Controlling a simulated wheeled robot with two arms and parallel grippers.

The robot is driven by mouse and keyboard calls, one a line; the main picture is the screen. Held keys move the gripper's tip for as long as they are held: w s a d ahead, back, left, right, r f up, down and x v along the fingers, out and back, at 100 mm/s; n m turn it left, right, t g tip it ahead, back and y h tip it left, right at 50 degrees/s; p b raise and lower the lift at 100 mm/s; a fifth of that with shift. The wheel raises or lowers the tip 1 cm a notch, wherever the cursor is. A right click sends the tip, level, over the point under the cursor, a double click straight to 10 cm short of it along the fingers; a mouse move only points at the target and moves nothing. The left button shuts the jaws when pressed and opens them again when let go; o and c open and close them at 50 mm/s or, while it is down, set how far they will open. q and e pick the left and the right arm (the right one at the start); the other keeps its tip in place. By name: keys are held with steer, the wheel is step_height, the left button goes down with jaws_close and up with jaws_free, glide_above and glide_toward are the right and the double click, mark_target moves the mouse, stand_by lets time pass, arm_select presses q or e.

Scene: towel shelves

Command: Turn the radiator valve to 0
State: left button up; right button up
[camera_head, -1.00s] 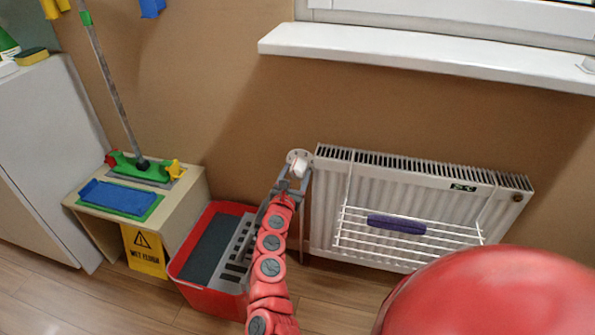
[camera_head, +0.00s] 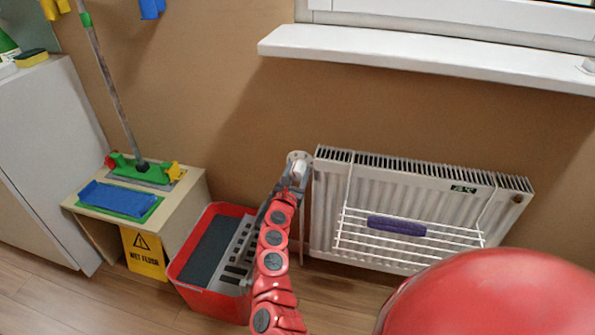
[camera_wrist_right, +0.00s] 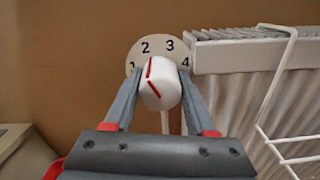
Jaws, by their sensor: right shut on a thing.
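The radiator valve is a white knob (camera_wrist_right: 160,84) with red marks, in front of a pale round dial (camera_wrist_right: 157,50). On the dial I read 2, 3 and 4, with a partly covered 1 at the left. One red mark on the knob points up near the 2. My right gripper (camera_wrist_right: 157,95) is shut on the knob, one finger on each side. In the head view the knob (camera_head: 299,167) sits at the radiator's upper left corner, with my right gripper (camera_head: 293,181) at it from below. The 0 cannot be seen. My left gripper is not in view.
The white radiator (camera_head: 330,200) is right of the valve, with a wire rack (camera_head: 440,237) holding a purple cloth (camera_head: 396,225). A red bucket (camera_head: 200,291) stands left below my arm. A windowsill (camera_head: 420,56) juts out above.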

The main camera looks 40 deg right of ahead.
jaws_close()
jaws_free()
steer(key=n+p, duration=0.3)
steer(key=n, duration=0.2)
steer(key=shift+r+n, duration=0.1)
steer(key=shift+n, duration=0.2)
steer(key=n+p, duration=0.3)
steer(key=n, duration=0.1)
steer(key=shift+s+r, duration=0.1)
steer(key=n+p, duration=0.4)
steer(key=n, duration=0.1)
steer(key=shift+d+r+n+p, duration=0.1)
steer(key=shift+n+p, duration=0.25)
steer(key=shift+n, duration=0.05)
steer(key=shift+n+p, duration=1.7)
steer(key=shift+n, duration=0.5)
jaws_close()
steer(key=shift+d, duration=0.1)
steer(key=o, duration=1.1)
jaws_free()
steer(key=shift+s, duration=0.1)
